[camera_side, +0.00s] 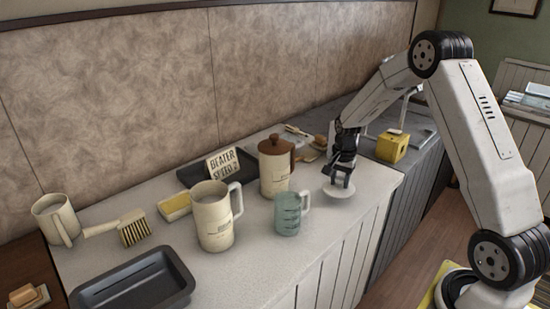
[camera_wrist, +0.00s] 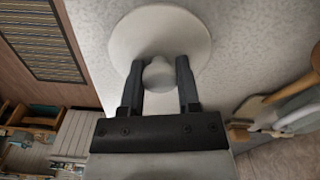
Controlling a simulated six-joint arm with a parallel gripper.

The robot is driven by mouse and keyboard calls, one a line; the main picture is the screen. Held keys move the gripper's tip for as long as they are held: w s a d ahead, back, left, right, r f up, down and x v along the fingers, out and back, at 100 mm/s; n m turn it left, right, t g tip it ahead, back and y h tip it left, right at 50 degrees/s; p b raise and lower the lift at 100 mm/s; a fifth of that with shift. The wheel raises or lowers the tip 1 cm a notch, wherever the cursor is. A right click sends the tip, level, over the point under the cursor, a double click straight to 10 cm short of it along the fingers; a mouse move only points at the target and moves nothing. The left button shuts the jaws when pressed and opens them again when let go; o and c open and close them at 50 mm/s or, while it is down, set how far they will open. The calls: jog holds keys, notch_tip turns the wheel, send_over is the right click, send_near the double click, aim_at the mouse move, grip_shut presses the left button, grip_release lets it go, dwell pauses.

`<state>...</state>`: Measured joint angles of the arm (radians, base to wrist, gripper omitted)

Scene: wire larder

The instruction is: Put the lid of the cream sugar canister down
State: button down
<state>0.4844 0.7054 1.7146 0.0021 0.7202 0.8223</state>
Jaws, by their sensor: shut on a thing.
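A round off-white lid (camera_side: 338,191) is at the right part of the pale counter, under my gripper (camera_side: 340,179). In the wrist view the lid (camera_wrist: 180,28) is a flat disc with a round knob. My gripper (camera_wrist: 158,78) is shut on the knob, one finger on each side. I cannot tell whether the lid's underside touches the counter. An open cream jug with a handle (camera_side: 213,222) stands left of centre. A cream canister with a brown lid (camera_side: 274,172) stands behind it. I cannot read which one is marked sugar.
A pale green measuring jug (camera_side: 288,217) stands just left of the lid. A sign (camera_side: 222,163), yellow sponge (camera_side: 175,206), brush (camera_side: 133,230), cream mug (camera_side: 56,220) and dark tray (camera_side: 137,283) are further left. A yellow block (camera_side: 392,147) is beyond my gripper. The counter's front edge is close.

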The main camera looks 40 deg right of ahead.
aim_at(340, 179)
jog(key=shift+f, duration=1.3)
jog(key=shift+f, duration=0.15)
jog(key=shift+c, duration=1.6)
grip_release()
notch_tip(340, 179, up, 12)
jog(key=shift+r, duration=0.2)
